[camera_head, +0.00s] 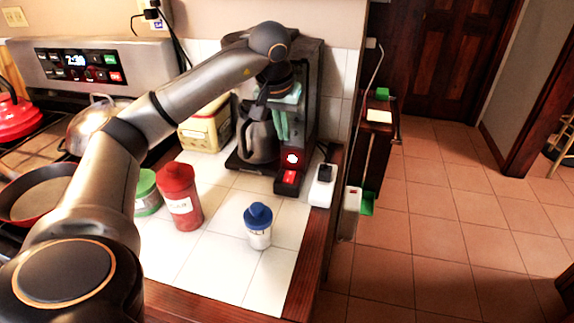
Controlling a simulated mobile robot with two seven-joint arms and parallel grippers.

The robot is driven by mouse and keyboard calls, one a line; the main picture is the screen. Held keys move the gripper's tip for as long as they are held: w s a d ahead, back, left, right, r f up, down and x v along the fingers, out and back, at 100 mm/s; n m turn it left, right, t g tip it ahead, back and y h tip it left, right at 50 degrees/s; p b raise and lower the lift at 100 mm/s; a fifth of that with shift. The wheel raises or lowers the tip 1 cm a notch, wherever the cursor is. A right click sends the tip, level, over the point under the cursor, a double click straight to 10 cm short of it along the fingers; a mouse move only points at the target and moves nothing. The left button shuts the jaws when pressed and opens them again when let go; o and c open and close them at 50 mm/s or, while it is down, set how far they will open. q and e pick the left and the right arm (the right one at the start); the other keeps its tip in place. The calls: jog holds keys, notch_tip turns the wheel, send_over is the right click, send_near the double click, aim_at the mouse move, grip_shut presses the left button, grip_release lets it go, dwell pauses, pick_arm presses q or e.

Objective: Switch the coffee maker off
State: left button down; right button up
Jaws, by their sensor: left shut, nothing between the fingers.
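My left gripper (281,137) is shut and empty, pointing down in front of the coffee maker. Its teal fingers are above the glowing button and appear apart from it. My left arm covers part of the machine's top. My right gripper is not in view.
A white device (322,186) stands right of the coffee maker near the counter edge. A red canister (179,196), a green-lidded jar (147,192) and a blue-lidded jar (258,226) stand in front. A yellow tin (206,128) is behind. Bare tiles lie around the blue-lidded jar.

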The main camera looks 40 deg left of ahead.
aim_at(286, 177)
pick_arm(q)
jog(key=x, duration=1.2)
jog(key=shift+s+d+f, duration=0.2)
jog(key=shift+s+f, duration=0.1)
jog(key=shift+f, duration=0.15)
jog(key=shift+f, duration=0.25)
jog(key=shift+s, duration=0.1)
jog(key=shift+s+d+f, duration=0.1)
jog(key=shift+s+d, duration=0.3)
jog(key=shift+s, duration=0.2)
